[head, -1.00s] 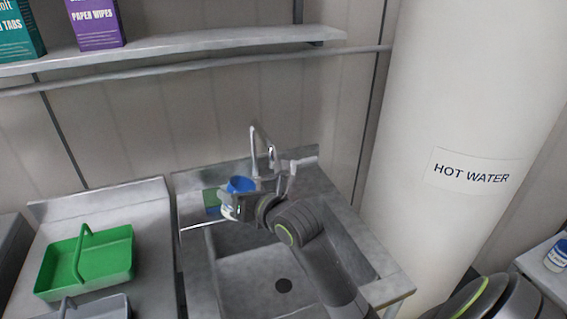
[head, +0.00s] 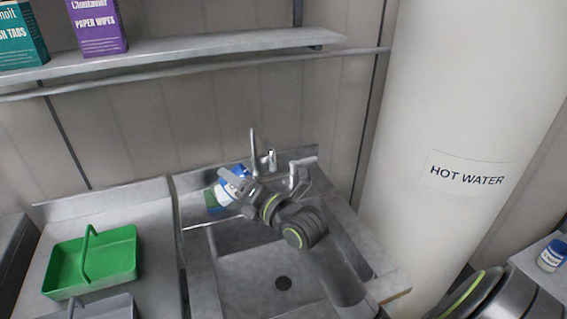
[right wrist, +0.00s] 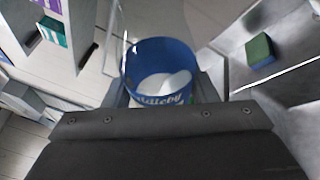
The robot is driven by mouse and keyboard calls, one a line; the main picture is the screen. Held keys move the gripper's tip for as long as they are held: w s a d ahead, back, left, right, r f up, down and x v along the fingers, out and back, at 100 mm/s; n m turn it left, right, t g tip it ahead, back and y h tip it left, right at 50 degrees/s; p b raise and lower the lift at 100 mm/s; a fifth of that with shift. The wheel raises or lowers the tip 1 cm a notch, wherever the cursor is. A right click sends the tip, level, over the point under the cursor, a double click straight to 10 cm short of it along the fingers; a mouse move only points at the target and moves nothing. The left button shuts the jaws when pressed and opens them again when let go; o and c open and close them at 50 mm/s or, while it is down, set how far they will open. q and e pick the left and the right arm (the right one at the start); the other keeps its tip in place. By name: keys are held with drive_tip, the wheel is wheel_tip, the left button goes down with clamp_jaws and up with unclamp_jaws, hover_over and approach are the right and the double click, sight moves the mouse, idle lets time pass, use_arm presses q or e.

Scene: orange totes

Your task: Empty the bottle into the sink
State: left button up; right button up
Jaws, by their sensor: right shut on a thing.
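My right gripper (head: 234,185) is shut on a blue and white bottle (head: 229,190) near the back left of the sink. The bottle is tilted in the head view, and the gripper covers part of it. In the right wrist view the bottle (right wrist: 160,68) shows an open blue rim, with something white inside and lettering on its side. I cannot see any liquid leaving it. The grey metal sink (head: 250,280) has a dark drain in its basin floor, and my right arm covers part of its right side. My left gripper is not in view.
The tap (head: 254,150) stands behind the sink. A green and blue sponge (right wrist: 260,50) lies on the sink's back left ledge. A green caddy (head: 110,262) is on the left counter. A white hot-water cylinder (head: 450,120) stands right. A shelf (head: 200,52) with boxes is above.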

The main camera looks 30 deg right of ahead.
sight(238, 168)
drive_tip(key=r+m+p, duration=0.1)
drive_tip(key=r+m+t+p, duration=0.1)
drive_tip(key=shift+a+r+m+p, duration=0.25)
drive_tip(key=shift+m+p, duration=0.05)
drive_tip(key=shift+p, duration=0.05)
drive_tip(key=shift+d+r+m+t+p, duration=0.55)
drive_tip(key=shift+m+p, duration=0.15)
drive_tip(key=shift+p, duration=0.4)
drive_tip(key=shift+s+m, duration=0.1)
drive_tip(key=shift+m, duration=0.3)
drive_tip(key=shift+r+m+t+h, duration=0.25)
drive_tip(key=shift+r+m+h, duration=0.05)
drive_tip(key=shift+d+r+m+t, duration=0.15)
drive_tip(key=shift+r+m+t, duration=0.15)
drive_tip(key=shift+r+m, duration=0.4)
drive_tip(key=shift+r+m, duration=0.15)
drive_tip(key=shift+m, duration=0.35)
drive_tip(key=shift+a+r+t+p, duration=0.15)
drive_tip(key=shift+a+t+p, duration=0.15)
drive_tip(key=shift+a+p, duration=0.05)
drive_tip(key=shift+r+m+h, duration=0.2)
drive_tip(key=shift+m+h, duration=0.4)
drive_tip(key=shift+d+r+m+t+h+p, duration=0.35)
drive_tip(key=shift+r+m+p, duration=0.2)
drive_tip(key=shift+m+p, duration=0.5)
